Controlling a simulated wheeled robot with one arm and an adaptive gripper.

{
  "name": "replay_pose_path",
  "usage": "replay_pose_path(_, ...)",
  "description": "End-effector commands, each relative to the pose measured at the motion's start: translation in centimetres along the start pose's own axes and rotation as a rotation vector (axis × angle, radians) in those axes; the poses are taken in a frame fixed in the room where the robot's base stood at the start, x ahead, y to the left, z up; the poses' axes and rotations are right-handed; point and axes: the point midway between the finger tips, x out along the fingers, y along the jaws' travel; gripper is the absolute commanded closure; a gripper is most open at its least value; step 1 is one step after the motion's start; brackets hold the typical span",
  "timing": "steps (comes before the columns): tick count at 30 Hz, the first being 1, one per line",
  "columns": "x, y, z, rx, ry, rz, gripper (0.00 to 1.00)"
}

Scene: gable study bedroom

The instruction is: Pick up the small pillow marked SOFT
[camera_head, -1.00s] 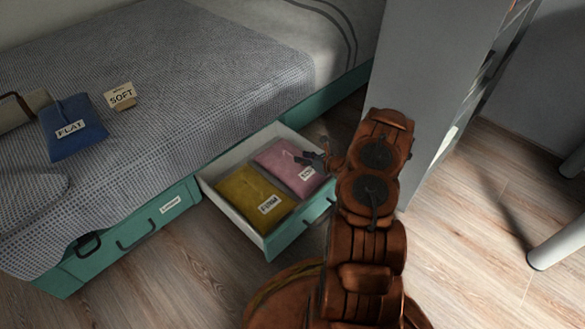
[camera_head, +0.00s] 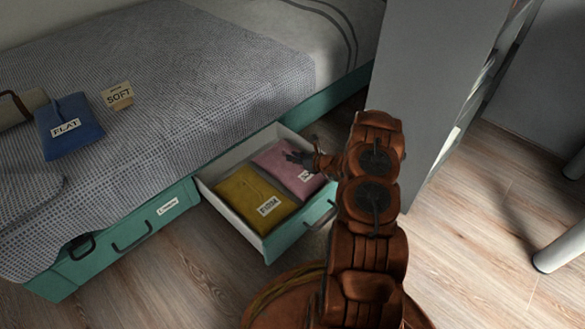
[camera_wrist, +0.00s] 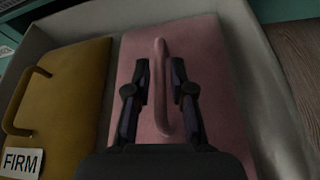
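A pink pillow (camera_head: 280,160) lies in the right part of an open drawer. Its white label (camera_head: 306,177) is partly hidden and too small to read. In the wrist view, the pink pillow (camera_wrist: 215,70) has a raised loop handle (camera_wrist: 161,85) on top. My gripper (camera_head: 294,157) is over this pillow. In the wrist view, my gripper (camera_wrist: 160,72) is open, with one finger on each side of the handle and a gap to it. A small card marked SOFT (camera_head: 118,96) stands on the bed.
A mustard pillow marked FIRM (camera_head: 245,195) lies left of the pink one in the drawer (camera_head: 231,220). A blue pillow marked FLAT (camera_head: 70,128) lies on the bed (camera_head: 200,75). A grey panel (camera_head: 430,80) stands right of my arm.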

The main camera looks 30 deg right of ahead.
Motion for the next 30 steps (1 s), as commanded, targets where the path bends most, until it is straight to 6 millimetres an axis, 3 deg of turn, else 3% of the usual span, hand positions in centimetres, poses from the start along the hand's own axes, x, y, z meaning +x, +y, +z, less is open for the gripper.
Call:
replay_pose_path(6, 0.0, 0.01, -0.01, 0.0, 0.0, 0.0, 1.0)
replay_pose_path(30, -0.12, 0.09, 0.32, -0.001, 0.0, 0.001, 1.0)
